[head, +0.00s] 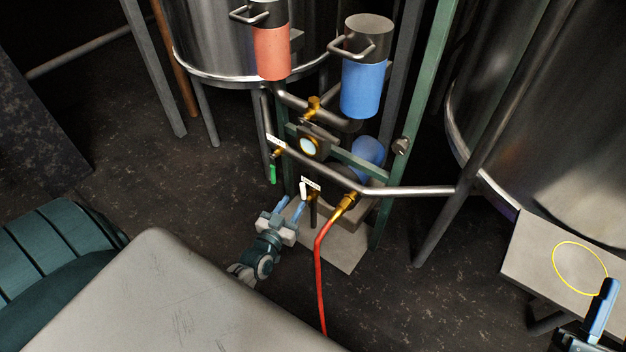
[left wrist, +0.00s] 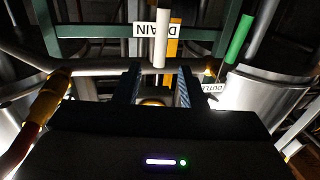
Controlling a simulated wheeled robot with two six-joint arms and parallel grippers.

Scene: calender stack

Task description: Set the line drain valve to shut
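The line drain valve shows in the head view as a white lever (head: 303,188) by a small white label (head: 311,184), with a brass body (head: 313,196) on a short pipe. In the left wrist view the white lever (left wrist: 160,38) stands upright in front of the DRAIN label (left wrist: 142,30). My left gripper (head: 290,206) is open just left of and below the lever in the head view. In the left wrist view its fingers (left wrist: 158,88) are apart, with the lever ahead between them and apparently apart from them. My right gripper (head: 606,300) is partly cut off at the lower right.
A green lever (head: 272,173) hangs by the outlet label (head: 276,142); it is at upper right in the left wrist view (left wrist: 240,38). A red hose (head: 320,270) runs down beside the drain. Steel pipe (head: 400,190), green posts and tanks crowd around. A grey surface (head: 170,300) fills the foreground.

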